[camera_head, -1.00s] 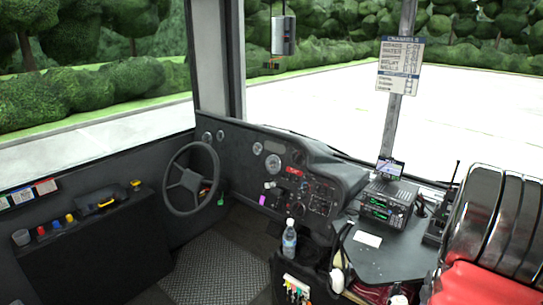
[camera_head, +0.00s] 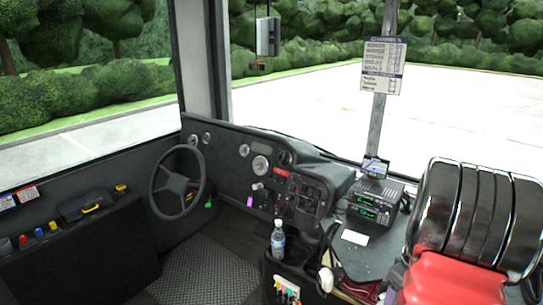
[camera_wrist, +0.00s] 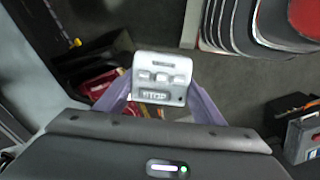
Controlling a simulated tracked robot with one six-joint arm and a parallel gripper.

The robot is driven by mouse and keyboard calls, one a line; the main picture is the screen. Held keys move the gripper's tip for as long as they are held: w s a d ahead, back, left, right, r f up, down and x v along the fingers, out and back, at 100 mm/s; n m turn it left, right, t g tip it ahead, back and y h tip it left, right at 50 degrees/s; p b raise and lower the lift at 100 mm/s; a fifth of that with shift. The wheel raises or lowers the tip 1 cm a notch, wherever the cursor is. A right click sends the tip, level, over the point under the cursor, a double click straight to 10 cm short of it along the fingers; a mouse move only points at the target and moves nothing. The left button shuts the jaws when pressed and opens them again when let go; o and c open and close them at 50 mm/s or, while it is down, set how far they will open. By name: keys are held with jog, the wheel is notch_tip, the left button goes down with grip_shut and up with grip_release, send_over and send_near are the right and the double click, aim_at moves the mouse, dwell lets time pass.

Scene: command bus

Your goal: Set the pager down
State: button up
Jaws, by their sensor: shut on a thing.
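The pager (camera_wrist: 162,78) is a small light grey box with a few buttons and a small display on its face. It shows in the wrist view, upper middle. My gripper (camera_wrist: 162,92) has two purple fingers, one on each side of the pager, and is shut on it. The pager appears held above darker things below; its height over them is hard to judge. I cannot make out the pager or my gripper in the head view.
A dark console (camera_head: 366,262) carries a radio unit (camera_head: 375,202) and a white card (camera_head: 355,237). A water bottle (camera_head: 278,240) stands left of it. The steering wheel (camera_head: 177,185) and dashboard (camera_head: 240,160) are farther left. Patterned floor (camera_head: 205,270) is clear in front.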

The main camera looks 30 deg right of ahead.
jog(key=w+a+r+m, duration=0.2)
jog(key=w+a, duration=0.6)
jog(key=w, duration=0.2)
jog(key=w+a+r+m, duration=0.1)
jog(key=w+a+m, duration=0.1)
jog(key=w+a, duration=0.75)
jog(key=w+a+n, duration=0.1)
jog(key=w+a, duration=0.2)
jog(key=a, duration=0.5)
jog(key=w+a+n, duration=0.2)
jog(key=w+a, duration=0.1)
jog(key=a, duration=0.4)
jog(key=w+a+r+n, duration=0.1)
jog(key=w+a, duration=0.3)
jog(key=a, duration=0.4)
jog(key=shift+a, duration=0.35)
jog(key=shift+s, duration=0.1)
